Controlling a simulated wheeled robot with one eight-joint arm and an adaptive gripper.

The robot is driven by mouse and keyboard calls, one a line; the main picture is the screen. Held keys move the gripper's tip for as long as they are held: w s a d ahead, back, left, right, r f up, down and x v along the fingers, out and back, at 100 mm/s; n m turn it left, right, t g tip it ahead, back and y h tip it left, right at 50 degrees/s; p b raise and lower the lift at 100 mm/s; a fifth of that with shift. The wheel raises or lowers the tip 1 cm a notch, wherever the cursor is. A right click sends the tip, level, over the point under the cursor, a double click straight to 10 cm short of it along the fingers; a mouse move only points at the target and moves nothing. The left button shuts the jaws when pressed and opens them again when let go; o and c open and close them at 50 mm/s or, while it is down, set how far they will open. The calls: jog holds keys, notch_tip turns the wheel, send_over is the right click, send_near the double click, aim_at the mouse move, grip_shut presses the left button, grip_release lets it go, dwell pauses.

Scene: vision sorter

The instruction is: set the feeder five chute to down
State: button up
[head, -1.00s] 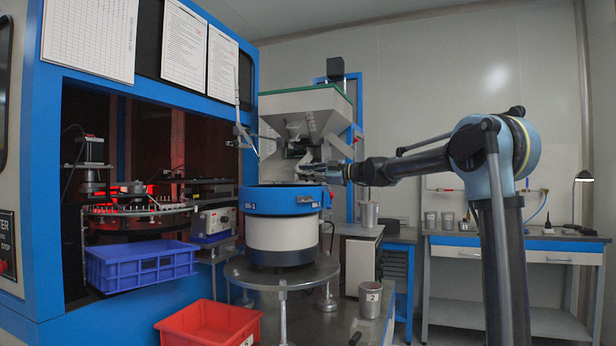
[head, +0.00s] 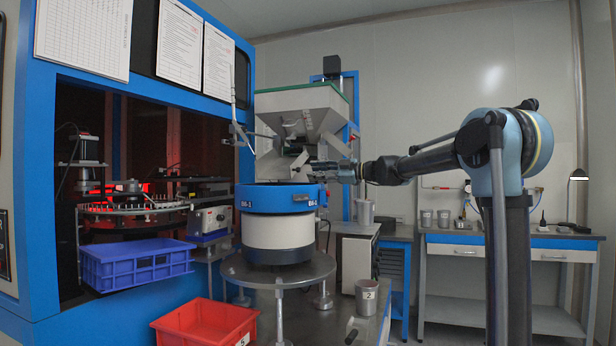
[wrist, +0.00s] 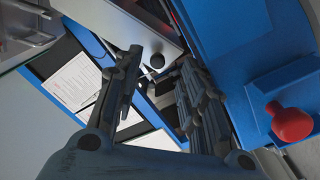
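The feeder's metal chute (head: 288,166) hangs under the grey hopper (head: 302,110), above the blue-rimmed bowl (head: 262,196). My gripper (head: 318,172) is at the right side of the chute, close to it. In the wrist view my gripper (wrist: 158,64) has its two dark fingers apart. A black ball knob (wrist: 156,61) shows in the gap between the fingertips, in front of a grey metal face (wrist: 125,22). I cannot tell whether a finger touches the knob. The far side of the chute is hidden.
A red knob (wrist: 291,121) on a blue part stands right of my gripper in the wrist view. A blue crate (head: 135,264) and a red bin (head: 205,325) are at the left and front. A metal cup (head: 367,297) stands right of the bowl's stand.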

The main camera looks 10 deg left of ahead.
jog(key=d, duration=0.6)
jog(key=shift+s+d, duration=0.15)
jog(key=shift+s, duration=0.15)
